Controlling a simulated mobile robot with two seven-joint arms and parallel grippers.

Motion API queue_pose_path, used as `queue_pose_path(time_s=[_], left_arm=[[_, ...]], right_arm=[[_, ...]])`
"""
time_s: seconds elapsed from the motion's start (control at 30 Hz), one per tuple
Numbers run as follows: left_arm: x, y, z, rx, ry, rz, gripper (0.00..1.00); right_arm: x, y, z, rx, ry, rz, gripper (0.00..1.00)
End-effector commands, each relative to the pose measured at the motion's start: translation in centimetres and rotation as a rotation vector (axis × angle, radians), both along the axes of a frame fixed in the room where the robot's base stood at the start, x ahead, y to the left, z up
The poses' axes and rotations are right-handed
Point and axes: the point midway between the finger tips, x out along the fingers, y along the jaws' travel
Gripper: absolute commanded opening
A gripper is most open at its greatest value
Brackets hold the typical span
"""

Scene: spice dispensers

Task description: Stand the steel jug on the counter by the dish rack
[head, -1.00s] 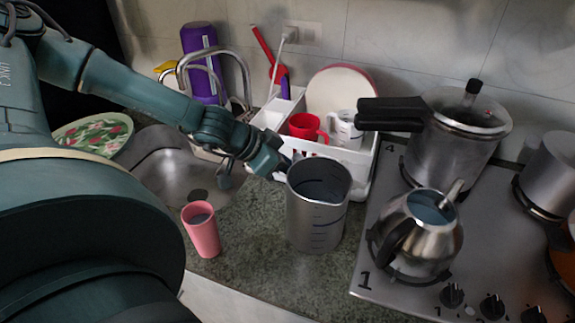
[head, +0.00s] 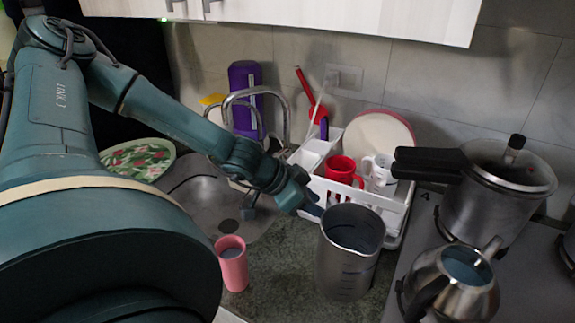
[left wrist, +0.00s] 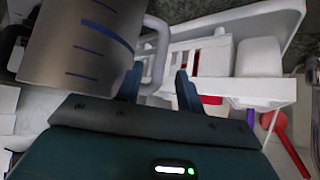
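The steel jug (head: 347,262), a tall cylinder with dark measuring marks, stands upright on the counter (head: 283,262), just in front of the white dish rack (head: 395,212). In the left wrist view the jug (left wrist: 85,45) fills the upper left, with its pale loop handle (left wrist: 162,52) on its right side. My left gripper (head: 308,203) is at the jug's rack-side left edge. In the left wrist view its two fingers (left wrist: 158,88) are apart, with the handle's lower end near or between the tips; contact cannot be told. My right gripper is out of view.
A pink cup (head: 232,265) stands left of the jug, near the sink (head: 205,200). The rack holds a red mug (head: 342,170), a white mug (head: 379,172) and a plate. A pressure cooker (head: 490,205) and a steel kettle (head: 455,285) are on the stove to the right.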

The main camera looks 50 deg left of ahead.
Motion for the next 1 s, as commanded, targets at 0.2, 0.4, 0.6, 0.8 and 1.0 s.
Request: queue_pose_path(time_s=[0.2, 0.4, 0.6, 0.8, 1.0], left_arm=[[-1.5, 0.8, 1.9, 0.004, -0.003, -0.006, 0.37], [-3.6, 2.0, 4.4, 0.004, -0.002, -0.002, 0.37], [-5.1, 2.9, 5.9, 0.003, 0.001, -0.002, 0.37], [-5.8, 3.2, 6.5, -0.001, 0.001, 0.0, 0.37], [-5.8, 3.2, 6.5, -0.002, 0.001, -0.001, 0.37]], right_arm=[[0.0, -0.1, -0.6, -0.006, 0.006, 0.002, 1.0], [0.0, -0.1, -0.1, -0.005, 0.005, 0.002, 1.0], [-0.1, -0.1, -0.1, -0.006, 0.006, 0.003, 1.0], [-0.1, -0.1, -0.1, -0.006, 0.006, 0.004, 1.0], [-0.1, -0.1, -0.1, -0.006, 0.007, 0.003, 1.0]])
